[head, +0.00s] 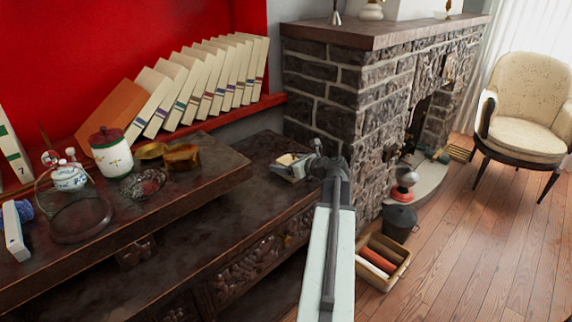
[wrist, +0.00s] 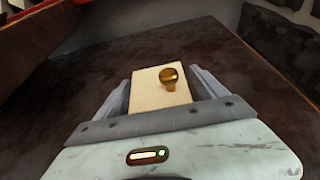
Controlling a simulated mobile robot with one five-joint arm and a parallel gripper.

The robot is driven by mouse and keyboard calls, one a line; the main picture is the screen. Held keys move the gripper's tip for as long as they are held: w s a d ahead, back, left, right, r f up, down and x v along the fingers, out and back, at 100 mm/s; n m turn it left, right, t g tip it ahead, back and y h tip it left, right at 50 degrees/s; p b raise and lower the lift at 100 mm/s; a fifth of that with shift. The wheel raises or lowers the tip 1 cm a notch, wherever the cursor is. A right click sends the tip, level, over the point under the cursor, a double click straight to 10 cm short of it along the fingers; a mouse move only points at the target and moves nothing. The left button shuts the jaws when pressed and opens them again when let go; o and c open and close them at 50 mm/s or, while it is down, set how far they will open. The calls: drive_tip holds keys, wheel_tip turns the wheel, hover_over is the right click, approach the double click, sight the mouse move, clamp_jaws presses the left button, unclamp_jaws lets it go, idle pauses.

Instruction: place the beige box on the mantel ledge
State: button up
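The beige box (wrist: 150,92) is a small pale block with a round brass knob on top. It lies between the two fingers of my gripper (wrist: 160,84) in the wrist view, low over the dark cabinet top. The fingers are apart, one along each side of it; whether they press on it I cannot tell. In the head view the box (head: 287,159) shows small at my gripper (head: 297,167), near the right end of the cabinet. The mantel ledge (head: 385,32) is the brown slab on top of the stone fireplace, up and to the right of my gripper.
Leaning books (head: 200,85) stand behind. Ornaments (head: 370,11) sit at the ledge's back; its near part is clear. A bucket (head: 400,224) stands below.

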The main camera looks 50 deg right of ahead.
drive_tip(key=shift+r, duration=0.15)
drive_tip(key=shift+s+r+p, duration=0.2)
drive_tip(key=shift+s+p, duration=0.05)
drive_tip(key=shift+p, duration=0.1)
drive_tip(key=p+v, duration=0.3)
drive_tip(key=v, duration=0.8)
drive_tip(key=shift+s+a+p, duration=0.1)
drive_tip(key=shift+s+p, duration=0.15)
drive_tip(key=shift+p, duration=0.15)
drive_tip(key=shift+o, duration=0.5)
drive_tip(key=shift+g, duration=0.3)
drive_tip(key=b+x, duration=0.1)
drive_tip(key=x, duration=0.4)
drive_tip(key=shift+f, duration=0.1)
drive_tip(key=shift+b+x, duration=1.45)
drive_tip(key=shift+x, duration=2.25)
drive_tip(key=shift+c, duration=0.7)
drive_tip(key=c, duration=1.6)
drive_tip(key=shift+o, duration=0.2)
wheel_tip(320, 180, up, 28)
drive_tip(key=p, duration=2.7)
drive_tip(key=shift+f, duration=0.2)
